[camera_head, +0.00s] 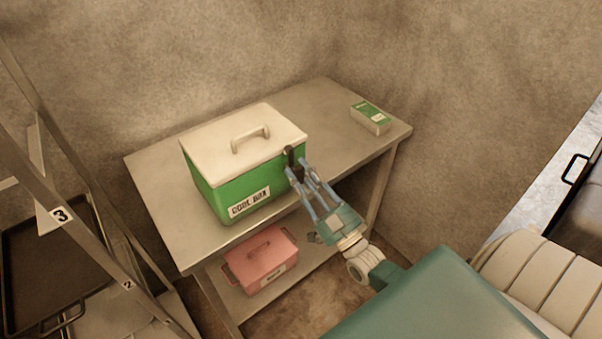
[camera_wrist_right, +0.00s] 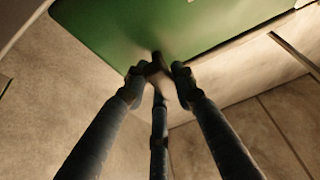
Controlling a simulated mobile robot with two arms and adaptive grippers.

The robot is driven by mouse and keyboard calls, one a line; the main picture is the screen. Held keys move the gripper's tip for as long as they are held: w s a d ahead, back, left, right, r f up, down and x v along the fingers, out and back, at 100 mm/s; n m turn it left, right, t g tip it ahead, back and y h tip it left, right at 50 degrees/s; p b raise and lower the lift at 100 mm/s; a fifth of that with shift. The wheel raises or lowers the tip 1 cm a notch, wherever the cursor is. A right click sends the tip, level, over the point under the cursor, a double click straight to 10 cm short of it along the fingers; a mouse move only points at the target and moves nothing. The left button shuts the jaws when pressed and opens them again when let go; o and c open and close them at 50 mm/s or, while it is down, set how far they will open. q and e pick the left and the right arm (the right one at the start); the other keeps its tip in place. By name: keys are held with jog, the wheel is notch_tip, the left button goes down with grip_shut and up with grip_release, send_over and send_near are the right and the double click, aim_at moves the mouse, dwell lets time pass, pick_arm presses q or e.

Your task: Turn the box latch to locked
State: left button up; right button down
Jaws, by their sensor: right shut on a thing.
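The green cool box (camera_head: 236,190) with a cream lid (camera_head: 243,146) and a lid handle stands on the metal table. A small dark latch (camera_head: 290,155) sits at its right front corner, just under the lid. My right gripper (camera_head: 296,172) is at that corner with its fingers shut on the latch. In the right wrist view the gripper (camera_wrist_right: 158,82) closes around a small dark piece in front of the green box wall (camera_wrist_right: 190,28). The fingers hide most of the latch, so its exact angle cannot be told. My left gripper is not in view.
The metal table (camera_head: 165,215) also holds a small green and white carton (camera_head: 370,118) at its back right. A red box (camera_head: 262,262) sits on the lower shelf. A numbered rack (camera_head: 60,215) stands at the left. Walls close off the back.

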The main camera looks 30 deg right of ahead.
jog(key=c, duration=1.4)
grip_release()
jog(key=shift+f, duration=0.15)
jog(key=shift+s, duration=0.1)
jog(key=v, duration=1.2)
jog(key=s+a+f+g, duration=0.1)
jog(key=s+f+g, duration=0.25)
jog(key=f, duration=0.85)
jog(key=s+a+f+g+h, duration=0.15)
jog(key=f+g, duration=0.25)
jog(key=f, duration=0.8)
jog(key=s+a+f+g, duration=0.2)
jog(key=s+f+g, duration=0.15)
jog(key=f, duration=0.85)
jog(key=s+a+f+g, duration=0.2)
jog(key=s+f, duration=0.3)
jog(key=s, duration=0.3)
jog(key=s+a+f+n+g, duration=0.1)
jog(key=s+a+f+g, duration=0.1)
jog(key=s+f+g, duration=0.3)
jog(key=s+a+f+g+b, duration=0.1)
jog(key=s+f+g, duration=0.2)
jog(key=s, duration=0.9)
jog(key=shift+a+f+n+g, duration=0.15)
jog(key=shift+a+f+n, duration=0.05)
jog(key=shift+f, duration=0.7)
jog(key=shift+a+f+n+g, duration=0.15)
jog(key=shift+a+f+n, duration=0.05)
jog(key=shift+f, duration=0.75)
